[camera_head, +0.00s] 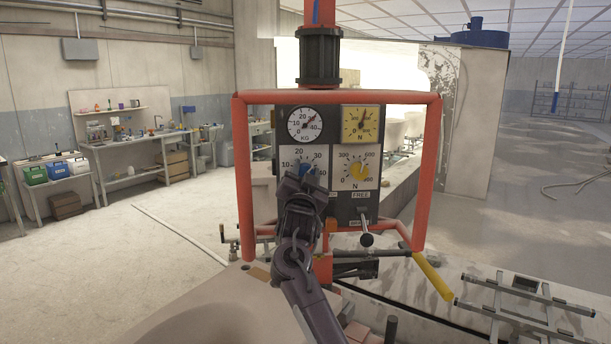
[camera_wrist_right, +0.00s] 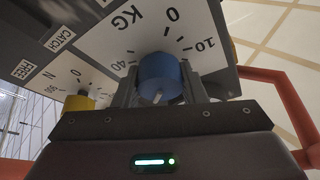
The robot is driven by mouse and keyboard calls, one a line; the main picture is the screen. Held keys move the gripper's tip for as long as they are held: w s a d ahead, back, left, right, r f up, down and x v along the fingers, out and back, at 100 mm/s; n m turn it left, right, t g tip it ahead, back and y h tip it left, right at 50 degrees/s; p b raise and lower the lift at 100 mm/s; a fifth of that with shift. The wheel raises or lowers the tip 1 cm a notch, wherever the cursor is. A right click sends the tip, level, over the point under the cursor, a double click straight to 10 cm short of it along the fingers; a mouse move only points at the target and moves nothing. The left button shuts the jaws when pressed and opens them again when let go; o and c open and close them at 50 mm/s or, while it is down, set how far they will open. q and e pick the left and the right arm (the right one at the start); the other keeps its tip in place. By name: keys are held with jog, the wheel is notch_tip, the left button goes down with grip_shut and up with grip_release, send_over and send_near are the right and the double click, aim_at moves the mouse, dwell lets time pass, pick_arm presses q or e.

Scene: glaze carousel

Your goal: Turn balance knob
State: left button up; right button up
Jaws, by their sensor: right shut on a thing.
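The control panel (camera_head: 333,198) hangs in an orange tube frame in the head view. It has a white KG gauge (camera_head: 305,125) and a yellow N gauge (camera_head: 360,125) on top. Below are a blue KG knob (camera_head: 304,167) on a white dial and a yellow N knob (camera_head: 358,173). My right gripper (camera_head: 300,182) is at the blue knob and covers its lower part. In the right wrist view the blue knob (camera_wrist_right: 159,76) sits between the fingers of the gripper (camera_wrist_right: 160,92), which is shut on it. The yellow knob (camera_wrist_right: 79,101) is at the left there. My left gripper is not in view.
The orange frame (camera_head: 242,180) surrounds the panel. A lever with a black ball (camera_head: 366,240) sticks out below it, near FREE and CATCH labels. A yellow handle (camera_head: 433,277) extends at lower right. Workbenches (camera_head: 135,145) stand far left, with open floor between.

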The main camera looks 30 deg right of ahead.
jog(key=o, duration=1)
jog(key=shift+s, duration=0.1)
jog(key=shift+s+a+f+b, duration=0.2)
jog(key=shift+a+f+b, duration=0.05)
jog(key=shift+b, duration=0.05)
jog(key=b+v, duration=0.2)
jog(key=v, duration=0.5)
jog(key=shift+s+r+b, duration=0.1)
jog(key=shift+b, duration=0.25)
